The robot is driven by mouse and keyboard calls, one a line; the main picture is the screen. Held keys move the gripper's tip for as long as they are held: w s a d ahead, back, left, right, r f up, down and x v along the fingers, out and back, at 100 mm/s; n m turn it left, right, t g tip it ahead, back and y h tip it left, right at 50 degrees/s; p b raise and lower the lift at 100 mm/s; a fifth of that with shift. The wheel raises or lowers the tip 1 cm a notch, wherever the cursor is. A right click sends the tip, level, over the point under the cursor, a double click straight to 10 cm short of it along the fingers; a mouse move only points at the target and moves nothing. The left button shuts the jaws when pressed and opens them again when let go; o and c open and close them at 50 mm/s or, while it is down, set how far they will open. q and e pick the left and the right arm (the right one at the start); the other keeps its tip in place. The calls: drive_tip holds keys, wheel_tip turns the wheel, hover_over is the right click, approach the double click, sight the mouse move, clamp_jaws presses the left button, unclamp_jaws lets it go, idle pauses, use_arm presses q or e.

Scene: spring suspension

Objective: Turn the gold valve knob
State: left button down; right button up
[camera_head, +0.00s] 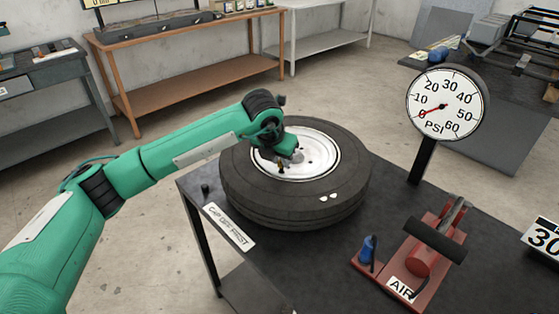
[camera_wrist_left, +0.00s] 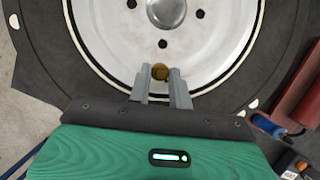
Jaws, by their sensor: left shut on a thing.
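The gold valve knob (camera_wrist_left: 160,72) is small and round. In the wrist view it sits between the fingertips of my left gripper (camera_wrist_left: 159,79), near the edge of the white wheel rim (camera_wrist_left: 115,60). In the head view, my left gripper (camera_head: 283,163) reaches down over the left part of the rim (camera_head: 318,148), and a small gold bit shows just below it. The fingers are shut on the knob, covering part of it. The black tire (camera_head: 345,190) lies flat on the dark table. My right gripper is not in view.
A PSI gauge (camera_head: 446,106) on a post stands right of the tire, its red needle near 0. A red air pump (camera_head: 425,255) with a blue nozzle (camera_head: 367,249) sits at the front right. A "CAP OFF FIRST" label (camera_head: 229,226) lies on the front left table edge.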

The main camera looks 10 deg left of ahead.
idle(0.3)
use_arm(q)
drive_tip(key=c, duration=1.3)
unclamp_jaws()
drive_tip(key=shift+r, duration=0.1)
drive_tip(key=shift+s+a+r, duration=0.1)
drive_tip(key=shift+s+r, duration=0.05)
drive_tip(key=shift+r, duration=0.15)
drive_tip(key=b+v, duration=0.2)
drive_tip(key=v, duration=1.1)
drive_tip(key=shift+s, duration=0.1)
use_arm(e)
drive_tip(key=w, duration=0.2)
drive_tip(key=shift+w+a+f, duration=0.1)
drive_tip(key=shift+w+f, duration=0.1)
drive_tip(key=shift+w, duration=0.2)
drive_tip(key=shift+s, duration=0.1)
